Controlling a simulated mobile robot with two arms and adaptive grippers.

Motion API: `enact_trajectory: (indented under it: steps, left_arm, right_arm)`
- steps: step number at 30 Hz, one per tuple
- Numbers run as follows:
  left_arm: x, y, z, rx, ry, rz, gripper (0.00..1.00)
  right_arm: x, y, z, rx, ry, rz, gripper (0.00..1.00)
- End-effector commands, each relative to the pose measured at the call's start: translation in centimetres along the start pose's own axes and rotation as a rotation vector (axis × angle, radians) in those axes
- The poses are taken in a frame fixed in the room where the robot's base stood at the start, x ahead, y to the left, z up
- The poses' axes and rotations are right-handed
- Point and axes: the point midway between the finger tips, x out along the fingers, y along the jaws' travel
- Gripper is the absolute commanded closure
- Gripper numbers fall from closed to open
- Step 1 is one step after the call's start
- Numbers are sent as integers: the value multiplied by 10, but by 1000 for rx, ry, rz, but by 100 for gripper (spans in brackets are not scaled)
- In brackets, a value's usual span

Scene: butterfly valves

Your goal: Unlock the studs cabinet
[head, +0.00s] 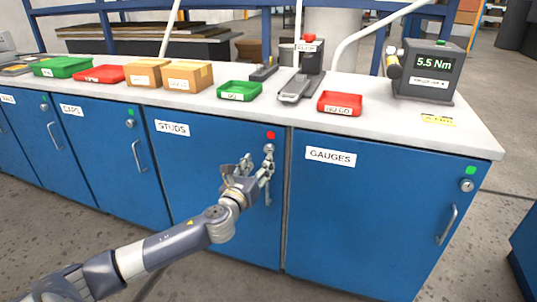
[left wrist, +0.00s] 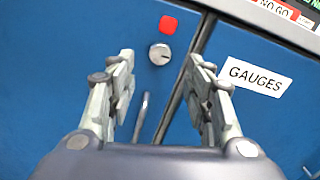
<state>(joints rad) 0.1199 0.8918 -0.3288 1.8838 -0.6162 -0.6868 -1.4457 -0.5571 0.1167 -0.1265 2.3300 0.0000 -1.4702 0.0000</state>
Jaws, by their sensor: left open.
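The studs cabinet (head: 215,190) is a blue door labelled STUDS, closed, with a red square marker (head: 271,135) near its top right corner. Its round silver lock (head: 269,149) sits just below the marker. In the left wrist view the lock knob (left wrist: 160,54) shows a dark slot, below the red marker (left wrist: 168,25). My left gripper (head: 256,175) is open and empty, in front of the door just below the lock. In the left wrist view the lock lies beyond and between the open fingers (left wrist: 160,90), apart from them. The door handle (left wrist: 141,117) is partly hidden. My right gripper is not in view.
The gauges cabinet (head: 370,215) stands right of it, with a green marker (head: 471,170), lock and handle. The caps cabinet (head: 110,155) on the left also has a green marker. The countertop (head: 300,118) above overhangs slightly and carries trays, boxes and a torque display (head: 430,70).

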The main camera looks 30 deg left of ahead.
Motion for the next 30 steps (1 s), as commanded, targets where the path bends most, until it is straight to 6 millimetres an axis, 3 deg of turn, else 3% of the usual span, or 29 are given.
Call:
enact_trajectory:
  steps: [9, 15, 28, 30]
  left_arm:
    - [49, 0, -1, -3, -1, 1, 53]
    - [69, 0, -1, -3, 1, 1, 53]
    - [76, 0, -1, -2, 2, 0, 53]
    - [76, 0, -1, -2, 2, 0, 69]
  right_arm:
    - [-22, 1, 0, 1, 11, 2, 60]
    - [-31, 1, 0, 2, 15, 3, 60]
    - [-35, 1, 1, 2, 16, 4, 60]
    - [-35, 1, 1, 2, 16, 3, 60]
